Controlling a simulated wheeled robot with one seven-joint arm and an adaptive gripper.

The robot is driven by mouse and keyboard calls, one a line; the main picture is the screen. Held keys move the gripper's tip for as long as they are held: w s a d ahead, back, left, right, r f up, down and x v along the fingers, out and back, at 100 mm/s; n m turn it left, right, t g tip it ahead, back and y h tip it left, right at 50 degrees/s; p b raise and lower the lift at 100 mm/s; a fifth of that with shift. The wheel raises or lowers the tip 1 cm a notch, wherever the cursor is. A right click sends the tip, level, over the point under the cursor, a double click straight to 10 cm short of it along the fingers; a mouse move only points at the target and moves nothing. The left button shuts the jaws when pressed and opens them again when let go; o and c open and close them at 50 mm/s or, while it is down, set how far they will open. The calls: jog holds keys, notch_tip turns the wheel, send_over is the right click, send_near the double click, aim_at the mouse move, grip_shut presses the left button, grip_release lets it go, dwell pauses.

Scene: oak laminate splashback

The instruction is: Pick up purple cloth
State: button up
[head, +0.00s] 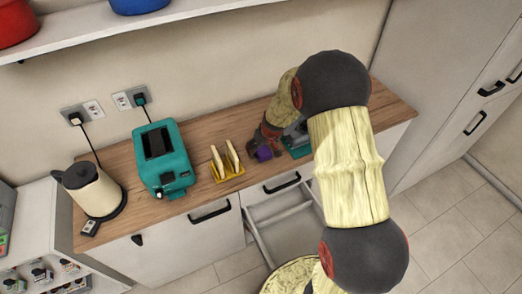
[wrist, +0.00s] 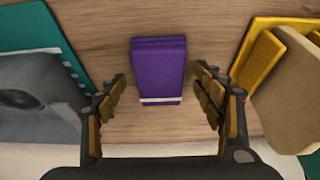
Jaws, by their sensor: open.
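The purple cloth (wrist: 158,68) is a folded rectangle with a pale band near its front end. It lies on the wooden counter, and in the head view it shows as a small purple patch (head: 264,154) near the counter's front edge. My gripper (wrist: 160,92) is open, with one finger on each side of the cloth. Both fingers look apart from it, and the gap around the cloth shows bare wood. In the head view my gripper (head: 262,141) is at the cloth, partly hidden by my own arm.
A yellow rack holding bread slices (head: 228,168) stands left of the cloth in the head view. A teal and grey appliance (head: 296,138) stands close on the right, partly hidden. A teal toaster (head: 162,160) and a cream kettle (head: 92,187) are further left.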

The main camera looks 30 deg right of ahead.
jog(key=shift+f+b, duration=0.25)
jog(key=shift+b, duration=0.05)
jog(key=shift+c, duration=1.1)
jog(key=shift+s, duration=0.1)
jog(key=c, duration=1)
